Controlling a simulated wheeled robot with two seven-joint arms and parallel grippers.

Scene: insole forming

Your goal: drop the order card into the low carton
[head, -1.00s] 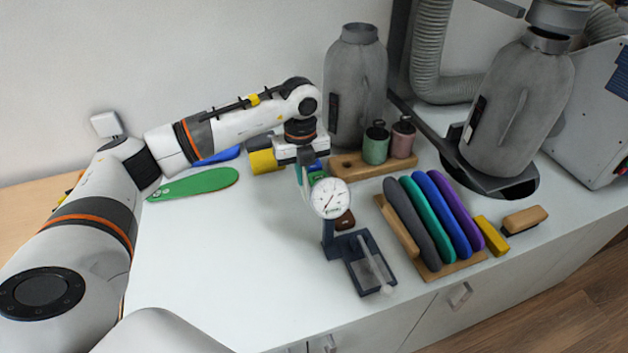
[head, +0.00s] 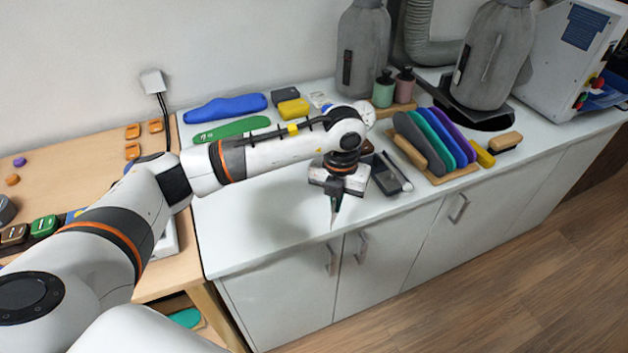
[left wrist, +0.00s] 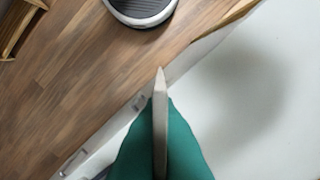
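My left gripper (head: 335,200) hangs over the front edge of the white counter, pointing down. Its green fingers (left wrist: 185,145) are closed on a thin pale piece, seen nearly edge-on, which I take for the order card (left wrist: 160,115); its face is not visible. The card's tip sticks out below the fingers and is clear of the counter. I cannot make out the low carton for sure; a tan-edged shape (left wrist: 18,28) is cut off at the left wrist view's top left corner. My right gripper is not in view.
The white counter (head: 250,225) is bare left of the gripper. A dark tray (head: 385,178) and an insole rack (head: 445,178) stand to the right. A wooden table (head: 75,165) adjoins on the left, with a teal piece (head: 186,318) below it. Wooden floor (head: 480,290) lies in front.

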